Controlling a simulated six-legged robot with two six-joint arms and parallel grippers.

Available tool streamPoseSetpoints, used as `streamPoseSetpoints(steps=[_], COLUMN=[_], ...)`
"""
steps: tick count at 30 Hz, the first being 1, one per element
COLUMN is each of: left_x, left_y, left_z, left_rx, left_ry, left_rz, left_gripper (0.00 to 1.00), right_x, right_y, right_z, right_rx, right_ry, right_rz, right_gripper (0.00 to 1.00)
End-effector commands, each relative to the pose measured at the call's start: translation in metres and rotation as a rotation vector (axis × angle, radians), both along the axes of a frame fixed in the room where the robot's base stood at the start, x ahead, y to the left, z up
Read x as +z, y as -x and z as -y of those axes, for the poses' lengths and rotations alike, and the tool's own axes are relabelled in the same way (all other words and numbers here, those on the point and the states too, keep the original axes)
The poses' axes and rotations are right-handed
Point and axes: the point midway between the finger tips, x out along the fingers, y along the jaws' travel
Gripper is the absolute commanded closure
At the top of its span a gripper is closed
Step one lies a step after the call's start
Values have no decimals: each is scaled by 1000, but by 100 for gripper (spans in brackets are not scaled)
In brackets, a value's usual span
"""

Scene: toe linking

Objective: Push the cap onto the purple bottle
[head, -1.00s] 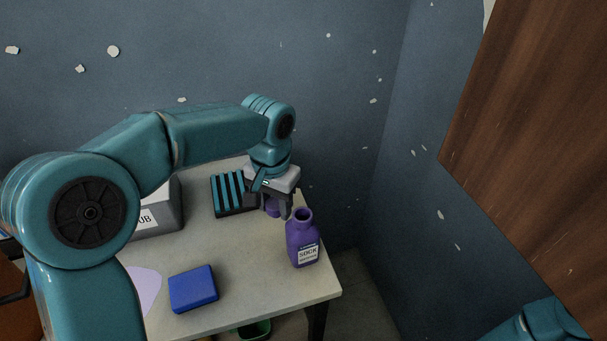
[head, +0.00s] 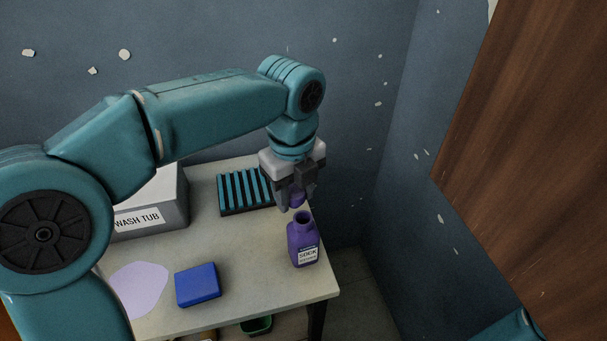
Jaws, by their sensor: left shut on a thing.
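The purple bottle (head: 302,240) stands upright near the right edge of the table (head: 248,258), its open neck facing up and a white label on its front. My left gripper (head: 296,205) is shut on a small purple cap (head: 297,201), partly hidden between the fingers. It holds the cap just above and slightly behind the bottle's mouth in the picture. I cannot tell whether cap and neck touch. My right gripper is not in view.
A dark rack with teal bars (head: 245,190) sits behind the bottle. A grey wash tub (head: 150,205) stands at the left. A blue block (head: 198,285) and a flat lilac patch (head: 140,288) lie at the front. A wooden panel (head: 520,150) hangs at the right.

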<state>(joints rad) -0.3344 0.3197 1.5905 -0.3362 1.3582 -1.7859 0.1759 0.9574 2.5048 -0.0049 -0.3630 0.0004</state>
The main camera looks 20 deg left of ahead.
Motion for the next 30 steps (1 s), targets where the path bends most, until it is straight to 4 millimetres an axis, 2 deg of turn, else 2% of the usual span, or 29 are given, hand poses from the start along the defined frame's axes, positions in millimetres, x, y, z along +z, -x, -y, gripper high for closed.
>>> streamPoseSetpoints(steps=[1, 3, 8, 22, 30], left_x=[13, 24, 35, 32, 19], left_y=[2, 6, 10, 10, 10], left_z=[6, 12, 20, 20, 20], left_rx=[-72, -157, -262, -273, -272], left_ry=[1, 1, 1, 1, 1], left_rz=[2, 1, -1, 0, 0], left_gripper=[86, 86, 86, 86, 86], right_x=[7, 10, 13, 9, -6], right_y=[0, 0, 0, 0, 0], right_z=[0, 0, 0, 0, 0], right_rx=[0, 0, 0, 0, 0], right_ry=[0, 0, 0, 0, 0], right_rz=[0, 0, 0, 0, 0], right_gripper=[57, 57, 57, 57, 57])
